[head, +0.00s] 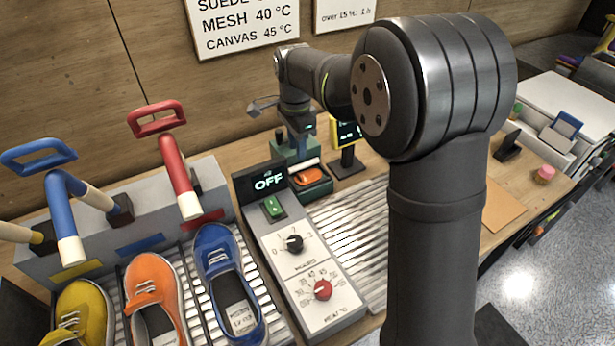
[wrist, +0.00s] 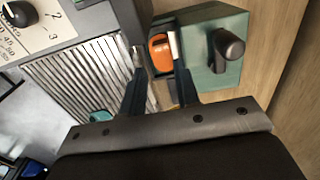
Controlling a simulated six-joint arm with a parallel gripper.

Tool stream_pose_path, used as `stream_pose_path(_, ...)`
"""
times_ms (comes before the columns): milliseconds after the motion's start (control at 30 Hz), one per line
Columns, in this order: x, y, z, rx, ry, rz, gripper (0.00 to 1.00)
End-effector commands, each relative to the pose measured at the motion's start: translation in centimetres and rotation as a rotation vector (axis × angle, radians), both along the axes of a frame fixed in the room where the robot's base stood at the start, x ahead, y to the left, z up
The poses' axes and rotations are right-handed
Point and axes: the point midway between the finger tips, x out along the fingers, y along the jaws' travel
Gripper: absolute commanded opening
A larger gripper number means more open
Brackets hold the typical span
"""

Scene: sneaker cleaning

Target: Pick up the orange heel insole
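The orange heel insole (wrist: 160,54) lies in a dark holder on a green base (wrist: 218,75) in the wrist view. In the head view the insole (head: 307,174) shows as a small orange pad at the back of the bench. My gripper (wrist: 156,52) is open in the wrist view, with one dark finger on each side of the insole. Whether the fingers touch it, I cannot tell. In the head view my arm reaches over the bench and its end is above the insole; the fingers are hard to make out there.
A dark upright knob (wrist: 229,47) stands on the green base, right of the insole. A ribbed metal tray (head: 350,232) and a control panel (head: 300,265) with dials are nearby. A small display (head: 348,135) stands close to the insole. Three shoes sit at the left.

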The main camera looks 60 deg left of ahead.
Motion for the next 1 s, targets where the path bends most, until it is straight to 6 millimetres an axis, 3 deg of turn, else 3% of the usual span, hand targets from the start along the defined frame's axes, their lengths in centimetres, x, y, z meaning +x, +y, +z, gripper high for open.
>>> stream_pose_path(133, 0.0, 0.0, -2.8, -0.002, 0.001, 0.000, 0.29)
stream_pose_path(433, 0.1, -0.1, -5.2, -0.002, 0.001, 0.001, 0.29)
stream_pose_path(700, 0.3, -0.2, -8.9, -0.001, 0.000, 0.001, 0.29)
stream_pose_path(1000, 0.3, -0.2, -9.4, 0.001, 0.000, 0.001, 0.29)
